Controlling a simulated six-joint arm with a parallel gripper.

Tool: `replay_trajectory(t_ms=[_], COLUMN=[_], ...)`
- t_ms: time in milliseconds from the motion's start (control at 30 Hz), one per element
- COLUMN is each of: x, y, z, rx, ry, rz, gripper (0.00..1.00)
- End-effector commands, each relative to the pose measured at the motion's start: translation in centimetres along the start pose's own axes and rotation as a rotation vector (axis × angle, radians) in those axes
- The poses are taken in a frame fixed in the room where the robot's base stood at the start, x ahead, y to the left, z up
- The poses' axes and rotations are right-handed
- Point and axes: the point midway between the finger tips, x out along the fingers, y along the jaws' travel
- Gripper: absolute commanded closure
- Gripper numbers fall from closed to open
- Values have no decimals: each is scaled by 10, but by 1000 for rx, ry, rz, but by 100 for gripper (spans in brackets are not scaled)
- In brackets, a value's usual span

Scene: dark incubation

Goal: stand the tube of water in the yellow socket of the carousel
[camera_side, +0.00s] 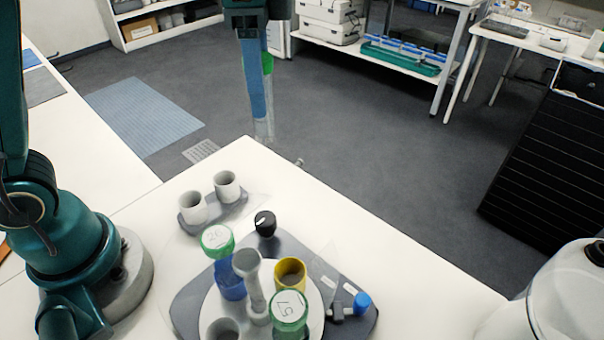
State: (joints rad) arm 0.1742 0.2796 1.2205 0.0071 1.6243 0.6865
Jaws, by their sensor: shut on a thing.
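My gripper (258,95) is at the top centre, raised above the far edge of the white table. It is shut on a tube (264,130) with a green cap (267,62); the clear lower end shows below the fingers, and the tube hangs about upright. The carousel (207,308) is a white disc on a dark grey base at the bottom centre. Its yellow socket (290,272) looks empty and stands right of the pale central post (252,285). My gripper is above and beyond it in the picture, well apart.
Green-capped tubes marked 20 (217,240) and 15 (289,310) stand on the carousel beside the yellow socket. Near it are a black knob (265,222), a blue-tipped lever (360,302) and a grey holder with two white cups (227,186). A white vessel (565,300) stands at the right.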

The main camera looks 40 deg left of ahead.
Motion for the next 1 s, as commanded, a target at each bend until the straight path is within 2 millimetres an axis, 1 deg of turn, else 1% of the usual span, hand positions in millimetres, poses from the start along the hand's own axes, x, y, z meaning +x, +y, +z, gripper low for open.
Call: replay_trajectory(t_ms=[33,200,300,400,500,600,700,1000], x=[4,19,26,32,37,41,44,63], y=[16,70,97,119,136,147,152,152], z=[-9,-33,-40,-43,-42,-41,-39,-39], rx=[73,314,423,495,526,525,517,513], ry=[1,12,18,18,12,4,-4,-6], rz=[0,-9,-11,-8,0,11,17,19], gripper=[100,100,100,100,100,100,100,100])
